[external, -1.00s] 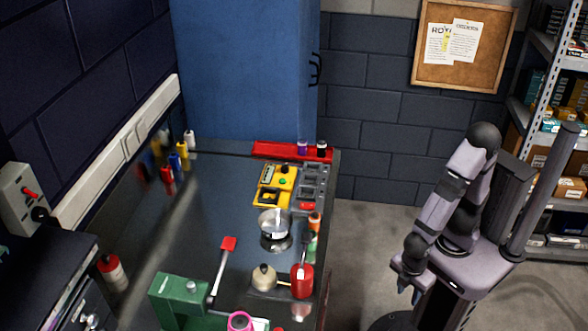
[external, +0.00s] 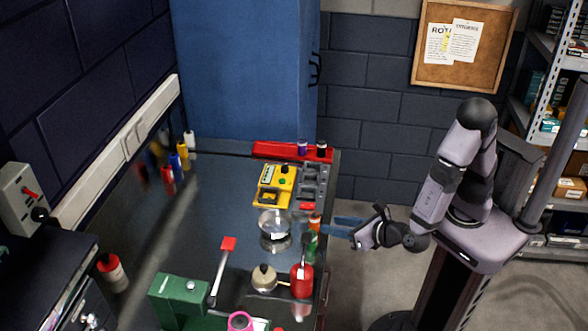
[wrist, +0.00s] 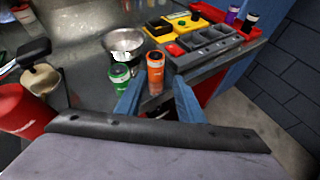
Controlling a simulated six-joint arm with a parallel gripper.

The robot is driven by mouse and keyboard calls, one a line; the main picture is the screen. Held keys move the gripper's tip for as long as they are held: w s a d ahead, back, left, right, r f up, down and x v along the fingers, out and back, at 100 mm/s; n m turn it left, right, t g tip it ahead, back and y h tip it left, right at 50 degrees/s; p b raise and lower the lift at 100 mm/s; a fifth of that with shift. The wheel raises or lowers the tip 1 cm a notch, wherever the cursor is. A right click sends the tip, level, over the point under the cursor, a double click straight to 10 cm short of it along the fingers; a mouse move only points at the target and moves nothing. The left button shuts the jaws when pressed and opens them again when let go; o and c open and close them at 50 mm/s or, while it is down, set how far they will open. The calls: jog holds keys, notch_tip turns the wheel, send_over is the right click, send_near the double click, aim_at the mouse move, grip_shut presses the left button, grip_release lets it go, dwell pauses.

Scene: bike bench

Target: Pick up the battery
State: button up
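An orange cylinder with a dark top, which looks like a battery, stands upright near the bench's right edge in the external view (external: 315,220) and in the wrist view (wrist: 155,73). A similar green cylinder (wrist: 120,78) stands just left of it; it also shows in the external view (external: 311,243). I cannot tell which one the task means. My gripper (external: 334,225) is open at the bench edge, its blue fingers pointing at the cylinders. In the wrist view the fingers (wrist: 157,82) appear either side of the orange cylinder; contact is not clear.
A metal bowl (external: 273,222), a red container (external: 301,281) and a beige pot (external: 264,277) are close by. A grey compartment tray (external: 313,178) and a yellow box (external: 276,180) lie behind. A red rail (external: 270,150) has purple and black cylinders. The bench's left middle is clear.

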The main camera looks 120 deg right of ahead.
aim_at(319, 218)
jog(key=shift+w+d+r+n+t, duration=0.15)
jog(key=shift+w+r+n, duration=0.05)
jog(key=shift+r+n, duration=0.15)
jog(key=shift+w+d+r+n+t, duration=0.1)
jog(key=shift+w+r+n+t, duration=0.05)
jog(key=shift+w+r+n, duration=0.15)
jog(key=shift+h, duration=0.3)
jog(key=shift+p+x, duration=1)
jog(key=shift+x, duration=2.6)
jog(key=shift+s, duration=0.1)
jog(key=shift+r, duration=0.1)
grip_shut()
